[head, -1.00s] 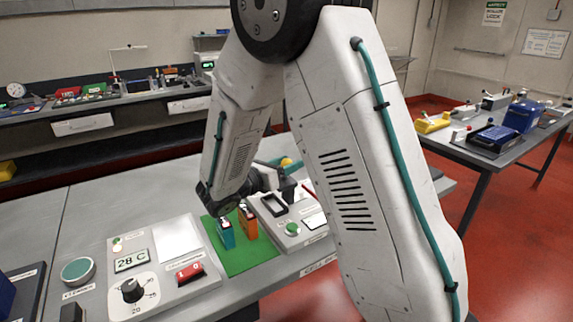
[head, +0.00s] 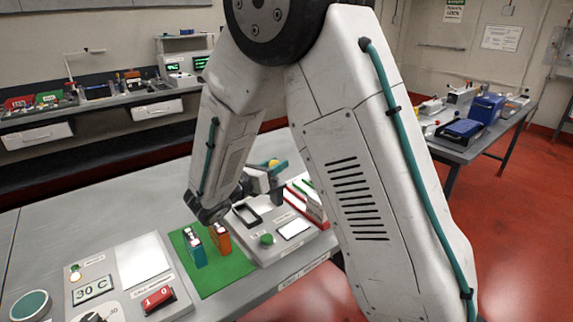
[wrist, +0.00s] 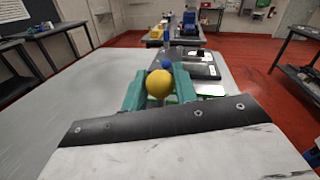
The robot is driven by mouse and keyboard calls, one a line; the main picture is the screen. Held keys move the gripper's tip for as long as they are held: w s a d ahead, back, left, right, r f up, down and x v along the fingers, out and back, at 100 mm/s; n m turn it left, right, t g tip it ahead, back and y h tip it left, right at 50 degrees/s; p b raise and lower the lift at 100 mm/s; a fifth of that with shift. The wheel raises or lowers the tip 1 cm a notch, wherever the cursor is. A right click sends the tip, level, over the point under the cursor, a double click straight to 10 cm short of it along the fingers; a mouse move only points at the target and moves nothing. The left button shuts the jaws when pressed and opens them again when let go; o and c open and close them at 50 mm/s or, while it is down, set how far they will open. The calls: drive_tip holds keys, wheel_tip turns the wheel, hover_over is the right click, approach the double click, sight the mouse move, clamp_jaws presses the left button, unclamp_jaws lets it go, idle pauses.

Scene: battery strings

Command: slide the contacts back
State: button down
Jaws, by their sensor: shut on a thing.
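My gripper (head: 272,170) has teal fingers and is shut on a round yellow knob (head: 274,162) above the far side of the right-hand grey panel. In the wrist view the yellow knob (wrist: 159,84) sits between the fingers (wrist: 158,92). A small blue ball (wrist: 167,64) shows just beyond it. What the knob is fixed to is hidden by the fingers. The panel (head: 262,258) has a black-framed slot (head: 247,215), a green button (head: 267,240) and a white plate (head: 293,229). I cannot make out the contacts themselves.
A teal cell (head: 195,247) and an orange cell (head: 220,239) stand on a green mat (head: 222,275). The left panel has a display (head: 93,289) reading 30 C and a red switch (head: 158,299). A red strip (head: 309,207) lies right of the panel. My arm hides the bench beyond.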

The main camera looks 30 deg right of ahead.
drive_tip(key=shift+d, duration=0.1)
drive_tip(key=c, duration=1.4)
unclamp_jaws()
drive_tip(key=shift+o, duration=1.4)
drive_tip(key=shift+d, duration=0.25)
drive_tip(key=shift+a, duration=0.15)
drive_tip(key=shift+a, duration=0.4)
drive_tip(key=v, duration=0.7)
drive_tip(key=shift+s+d, duration=0.1)
